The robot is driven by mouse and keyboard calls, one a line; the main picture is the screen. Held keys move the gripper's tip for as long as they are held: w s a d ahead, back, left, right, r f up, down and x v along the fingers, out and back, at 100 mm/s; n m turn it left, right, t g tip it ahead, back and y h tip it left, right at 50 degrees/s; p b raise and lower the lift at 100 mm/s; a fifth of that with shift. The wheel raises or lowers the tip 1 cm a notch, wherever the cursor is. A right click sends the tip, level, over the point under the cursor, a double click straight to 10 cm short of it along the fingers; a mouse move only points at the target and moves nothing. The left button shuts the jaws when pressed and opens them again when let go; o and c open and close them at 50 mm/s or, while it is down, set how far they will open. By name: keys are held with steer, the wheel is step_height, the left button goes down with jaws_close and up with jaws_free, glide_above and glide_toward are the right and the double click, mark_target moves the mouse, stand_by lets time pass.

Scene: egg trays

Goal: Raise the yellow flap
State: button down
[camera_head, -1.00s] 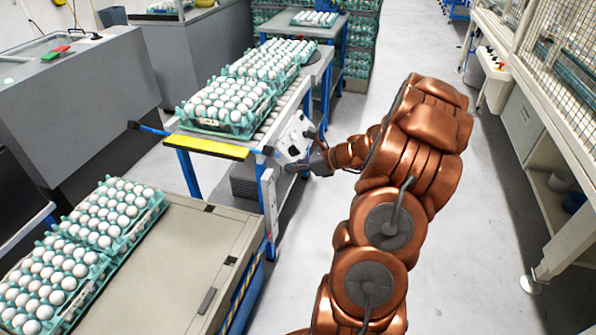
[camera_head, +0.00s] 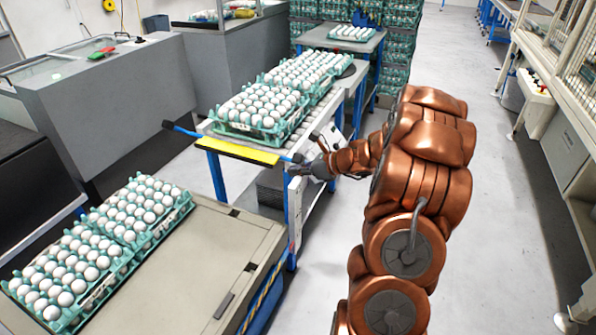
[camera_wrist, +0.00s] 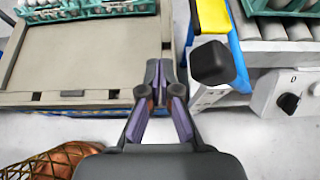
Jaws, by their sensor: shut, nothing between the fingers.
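The yellow flap (camera_head: 238,151) is a long strip across the near end of the blue-framed roller table, with blue bar ends at both sides. In the wrist view the flap (camera_wrist: 212,18) is at the upper right, partly behind a dark rounded knob (camera_wrist: 211,63) at the end of its bar. My gripper (camera_head: 297,170) is by the flap's right end in the head view. In the wrist view my gripper (camera_wrist: 160,75) has its fingertips together and empty, left of the knob and apart from it.
Egg trays (camera_head: 245,127) stand on the roller table behind the flap. More egg trays (camera_head: 70,275) sit on the beige-topped table (camera_head: 215,245) at the near left. A white control box with a dark dial (camera_wrist: 288,103) is at the right. The floor at right is open.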

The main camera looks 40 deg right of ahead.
mark_target(305, 157)
steer(key=w+d+p, duration=0.2)
steer(key=d+p, duration=0.1)
steer(key=shift+d+r, duration=0.1)
steer(key=shift+d, duration=0.05)
steer(key=d+p, duration=0.1)
steer(key=w+d+p, duration=0.1)
steer(key=shift+w+d+r+p, duration=0.1)
steer(key=shift+w+d+p, duration=0.15)
steer(key=shift+p, duration=0.15)
steer(key=w+d+p, duration=0.4)
steer(key=d+p, duration=0.1)
steer(key=d, duration=0.1)
steer(key=shift+d+f+p, duration=0.2)
steer(key=shift+d+p, duration=0.05)
steer(key=shift+p, duration=0.1)
stand_by(0.3)
steer(key=s+d, duration=0.3)
steer(key=s, duration=0.6)
steer(key=shift+s+d, duration=0.2)
steer(key=shift+s, duration=0.15)
stand_by(0.5)
